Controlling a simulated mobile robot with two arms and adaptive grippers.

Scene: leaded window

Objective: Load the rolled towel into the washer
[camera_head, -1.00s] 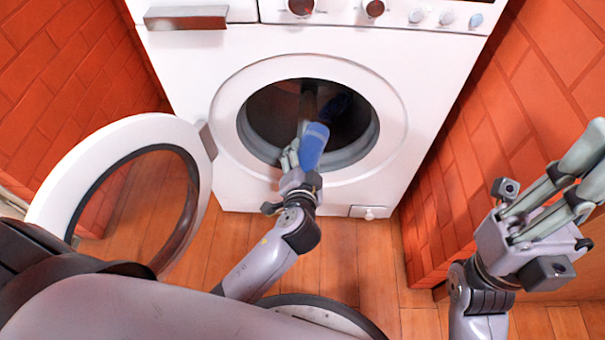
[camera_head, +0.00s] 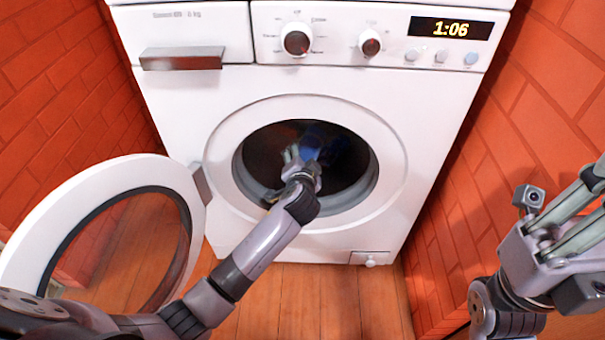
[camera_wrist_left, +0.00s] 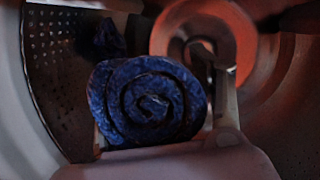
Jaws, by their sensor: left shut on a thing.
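The white washer (camera_head: 160,100) faces me, with its round door (camera_head: 30,225) swung open to the left. My left gripper (camera_head: 303,158) reaches through the opening and is shut on the blue rolled towel (camera_head: 312,138), inside the drum. In the left wrist view the spiral end of the rolled towel (camera_wrist_left: 150,104) lies between the fingers, with the perforated drum wall (camera_wrist_left: 60,85) around it. The towel's far end is dark and hard to see. My right gripper (camera_head: 590,195) is at the right edge, empty, its fingers apart and their tips cut off.
Orange brick walls (camera_head: 500,180) stand close on both sides of the washer. The wooden floor (camera_head: 320,300) in front is clear. A small dark blue shape (camera_wrist_left: 110,38) shows behind the towel in the left wrist view; I cannot tell what it is.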

